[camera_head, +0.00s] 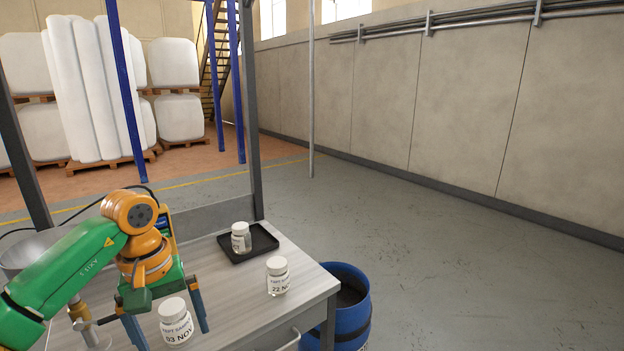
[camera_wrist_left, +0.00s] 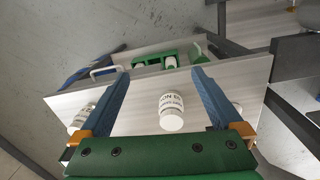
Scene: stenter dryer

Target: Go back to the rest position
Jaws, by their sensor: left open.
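My left gripper (camera_head: 168,326) is over the near left of the table in the head view, its two blue fingers spread apart. A white lidded jar marked 03 NOV (camera_head: 175,322) stands upright on the table close to the fingers. In the left wrist view, my open gripper (camera_wrist_left: 161,74) has a white jar (camera_wrist_left: 172,111) showing between its fingers, with no contact visible. A jar marked 22 NOV (camera_head: 278,276) stands near the table's right edge. Another jar (camera_head: 241,238) stands on a black tray (camera_head: 262,247). My right gripper is not in view.
The grey table (camera_head: 240,308) has an upright post (camera_head: 251,120) at its back corner. A metal bowl (camera_head: 28,252) is at left, partly hidden by my arm. A blue drum (camera_head: 352,322) stands at right. Open floor lies right.

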